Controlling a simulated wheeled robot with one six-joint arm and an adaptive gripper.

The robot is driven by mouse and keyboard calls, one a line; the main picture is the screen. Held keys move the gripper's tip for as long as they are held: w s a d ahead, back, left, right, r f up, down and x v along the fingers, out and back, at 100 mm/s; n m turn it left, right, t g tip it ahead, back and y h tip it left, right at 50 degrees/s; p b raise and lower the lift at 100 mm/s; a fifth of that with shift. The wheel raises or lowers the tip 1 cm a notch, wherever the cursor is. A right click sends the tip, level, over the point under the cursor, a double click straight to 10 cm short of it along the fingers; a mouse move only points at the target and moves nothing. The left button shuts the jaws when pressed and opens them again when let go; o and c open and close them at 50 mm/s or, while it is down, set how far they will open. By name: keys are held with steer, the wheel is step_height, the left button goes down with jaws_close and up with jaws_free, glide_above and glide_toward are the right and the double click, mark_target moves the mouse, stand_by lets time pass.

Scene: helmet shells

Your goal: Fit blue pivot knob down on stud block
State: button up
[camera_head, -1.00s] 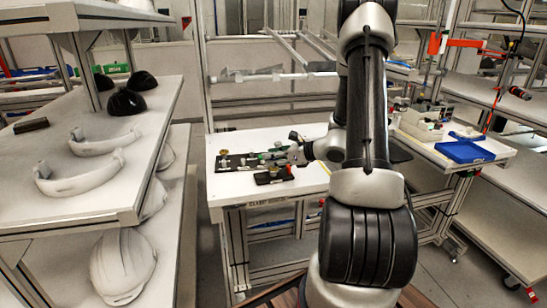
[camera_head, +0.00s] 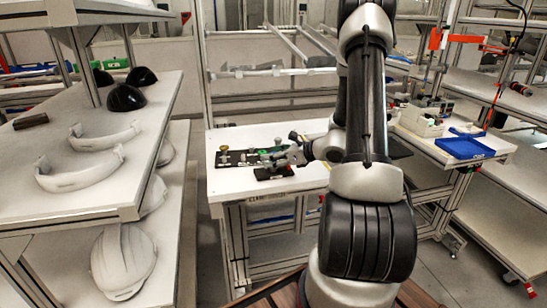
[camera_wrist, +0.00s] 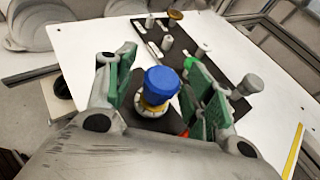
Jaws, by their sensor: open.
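The blue pivot knob (camera_wrist: 162,82) shows in the wrist view between the two green-padded fingers of my gripper (camera_wrist: 158,77). Both fingers stand apart with the knob in the gap. Below the knob are a brass-coloured part and a white ring on a dark block (camera_wrist: 141,118), which looks like the stud block. I cannot tell if the knob sits fully down. In the head view my gripper (camera_head: 285,157) is over the small dark block (camera_head: 274,173) at the table's front; the blue knob cannot be made out there.
A long dark board (camera_head: 244,158) with several small grey, green and brass-topped parts lies behind the block on the white table (camera_head: 222,185). A blue tray (camera_head: 464,148) lies on the right-hand table. Shelves with helmet shells (camera_head: 123,262) stand at the left.

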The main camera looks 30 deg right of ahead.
steer(key=v, duration=1.2)
steer(key=shift+c, duration=0.2)
